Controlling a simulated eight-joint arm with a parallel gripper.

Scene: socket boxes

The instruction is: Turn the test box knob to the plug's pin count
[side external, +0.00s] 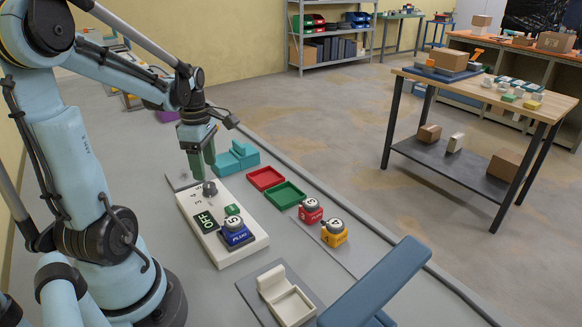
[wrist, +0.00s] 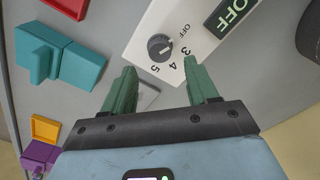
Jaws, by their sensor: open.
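The white test box (side external: 245,245) lies on the grey bench and carries a dark round knob (side external: 209,188). A dark display (side external: 205,221) reads OFF. In the wrist view my gripper (wrist: 160,70) is open and empty, with the knob just beyond the fingertips.
A red tray (side external: 265,178) and a green tray (side external: 285,195) lie right of the box. A red plug (side external: 310,214) and a yellow plug (side external: 334,236) stand on a grey mat. A teal block (side external: 237,160) is behind. A cream open box (side external: 288,302) stands in front.

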